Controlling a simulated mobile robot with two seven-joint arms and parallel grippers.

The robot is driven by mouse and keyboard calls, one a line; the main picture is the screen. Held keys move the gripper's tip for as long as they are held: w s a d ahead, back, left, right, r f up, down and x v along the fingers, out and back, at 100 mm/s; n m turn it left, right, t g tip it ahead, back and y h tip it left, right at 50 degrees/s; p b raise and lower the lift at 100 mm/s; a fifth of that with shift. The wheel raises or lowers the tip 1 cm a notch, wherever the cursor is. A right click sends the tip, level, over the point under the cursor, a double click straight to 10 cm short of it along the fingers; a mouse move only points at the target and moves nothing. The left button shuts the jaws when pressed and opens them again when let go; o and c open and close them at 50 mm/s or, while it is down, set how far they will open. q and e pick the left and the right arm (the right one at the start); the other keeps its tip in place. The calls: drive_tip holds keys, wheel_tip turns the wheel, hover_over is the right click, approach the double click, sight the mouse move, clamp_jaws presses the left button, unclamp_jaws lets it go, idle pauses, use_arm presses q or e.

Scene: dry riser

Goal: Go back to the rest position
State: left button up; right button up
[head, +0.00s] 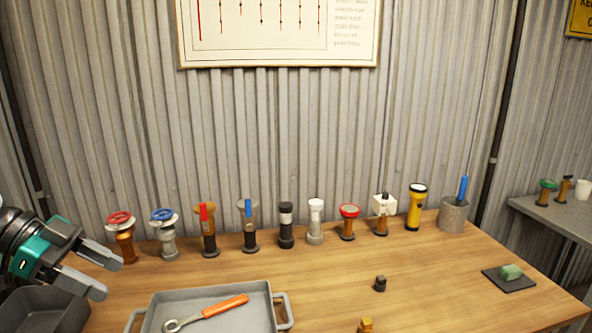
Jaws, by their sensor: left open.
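My left gripper (112,275) comes in from the left edge of the head view, above the table's left end. Its two grey fingers are spread apart and nothing is between them. It hangs above a dark grey bin (45,312) and just left of the grey tray (262,300). My right gripper is not in view.
A wooden table (330,280) carries a back row of fittings, from a red-wheel valve (120,222) to a yellow flashlight (416,208) and a grey cup (453,215). An orange-handled wrench (215,309) lies in the tray. A small black piece (380,284) and a dark pad (522,284) lie right.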

use_arm(q)
drive_tip(key=s+d+f+n+y, duration=0.2)
drive_tip(key=s+d+f, duration=0.2)
drive_tip(key=f, duration=0.3)
drive_tip(key=s+d+f+n+g+y, duration=0.1)
drive_tip(key=s+d+f, duration=0.25)
drive_tip(key=f, duration=0.35)
drive_tip(key=s+d+f+n+y, duration=0.2)
drive_tip(key=s+d+f, duration=0.15)
drive_tip(key=f, duration=0.35)
drive_tip(key=s+d+n+t+y, duration=0.2)
drive_tip(key=s+n+y, duration=0.2)
drive_tip(key=s+n, duration=0.55)
drive_tip(key=w+d+f+m+t+b, duration=0.1)
drive_tip(key=w+f+t, duration=0.1)
drive_tip(key=f, duration=0.4)
drive_tip(key=w+d+f+m+t+h+b, duration=0.1)
drive_tip(key=w+f+t, duration=0.2)
drive_tip(key=f+t, duration=0.2)
drive_tip(key=shift+w+d+f+b, duration=0.35)
drive_tip(key=shift+d+f+b, duration=0.05)
drive_tip(key=shift+f, duration=0.3)
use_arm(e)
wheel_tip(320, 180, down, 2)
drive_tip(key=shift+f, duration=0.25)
